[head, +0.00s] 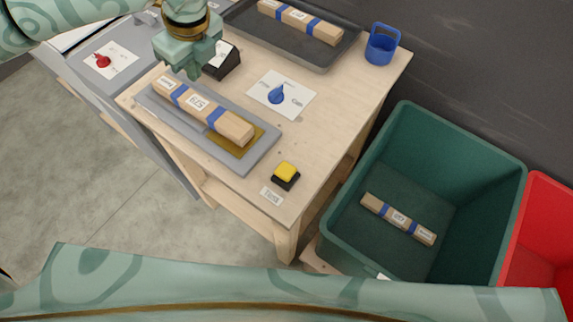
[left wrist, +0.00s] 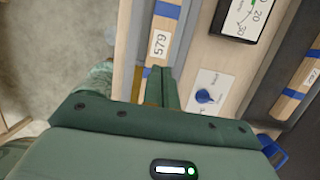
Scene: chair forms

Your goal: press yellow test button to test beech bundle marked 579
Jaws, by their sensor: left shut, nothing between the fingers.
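The beech bundle marked 579 (head: 202,107) lies on a grey plate (head: 262,158) on the table, with blue bands around it. It also shows in the left wrist view (left wrist: 160,44), partly hidden by my gripper. The yellow test button (head: 286,171) sits on a black base near the table's front corner, with a small label beside it. My left gripper (head: 192,72) is shut and empty above the table, near the far end of the bundle and apart from the button. In the left wrist view its shut fingers (left wrist: 162,85) show over the bundle. My right gripper is not in view.
A black display (head: 222,62) and a blue knob (head: 277,95) on a white card stand behind the bundle. A dark tray (head: 335,55) holds another bundle (head: 300,20). A blue cup (head: 382,45) stands at the right. A green bin (head: 345,215) holds a bundle; a red bin (head: 545,230) is beside it.

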